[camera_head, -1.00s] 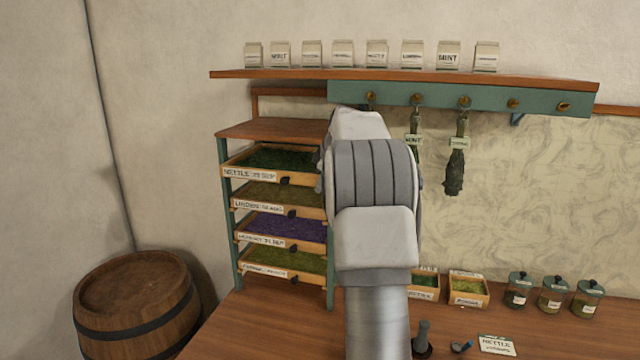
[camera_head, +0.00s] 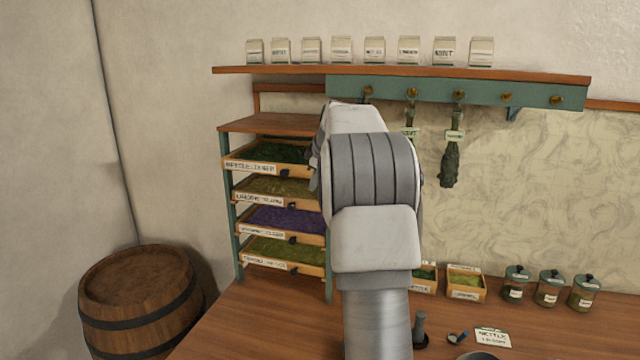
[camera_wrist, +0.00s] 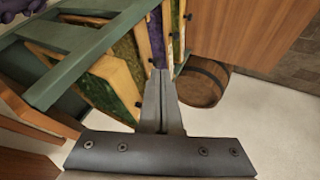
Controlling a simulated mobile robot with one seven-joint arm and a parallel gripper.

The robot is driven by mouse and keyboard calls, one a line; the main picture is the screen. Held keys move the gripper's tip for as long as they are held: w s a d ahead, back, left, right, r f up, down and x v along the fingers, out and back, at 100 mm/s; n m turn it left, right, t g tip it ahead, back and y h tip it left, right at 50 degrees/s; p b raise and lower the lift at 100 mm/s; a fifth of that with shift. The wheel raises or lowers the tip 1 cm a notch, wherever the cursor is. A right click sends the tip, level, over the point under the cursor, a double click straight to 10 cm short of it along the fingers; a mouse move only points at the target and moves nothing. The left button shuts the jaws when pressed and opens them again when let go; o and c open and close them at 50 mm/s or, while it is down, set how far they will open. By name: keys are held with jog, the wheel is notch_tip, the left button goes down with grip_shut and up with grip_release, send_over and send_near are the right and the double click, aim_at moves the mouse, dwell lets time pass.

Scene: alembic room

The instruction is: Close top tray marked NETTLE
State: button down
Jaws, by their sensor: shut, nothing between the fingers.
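The top tray marked NETTLE (camera_head: 252,167) holds dark green herb in the rack at left in the head view. Its front stands out further than the trays below. A small dark knob (camera_head: 285,173) is on its front. My gripper is mostly hidden behind my arm in the head view. In the wrist view my gripper (camera_wrist: 163,78) is shut and empty, its fingers pointing along the tray fronts. A tray with green herb and a wooden front (camera_wrist: 118,75) lies just left of the fingers there. I cannot tell whether they touch it.
Three more trays sit below, one with purple herb (camera_head: 283,219). A green rack post (camera_head: 235,235) stands at left. A barrel (camera_head: 137,285) is left of the wooden counter (camera_head: 250,320). Small boxes (camera_head: 466,283) and jars (camera_head: 550,287) stand at right.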

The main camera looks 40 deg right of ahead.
jog(key=v, duration=0.9)
jog(key=w+d+f+n+t+h+b, duration=0.3)
jog(key=w+d+f+t+h+b, duration=0.15)
jog(key=f, duration=0.25)
jog(key=w+a+f+n+t+y+b, duration=0.15)
jog(key=a+n+t+y, duration=0.4)
jog(key=a, duration=0.75)
jog(key=w+d+n+h+p, duration=0.1)
jog(key=w+d+p, duration=0.2)
jog(key=w, duration=0.9)
jog(key=shift+d+f+n+t+h+p, duration=0.3)
jog(key=shift+d+f+n, duration=0.05)
jog(key=shift+d, duration=0.45)
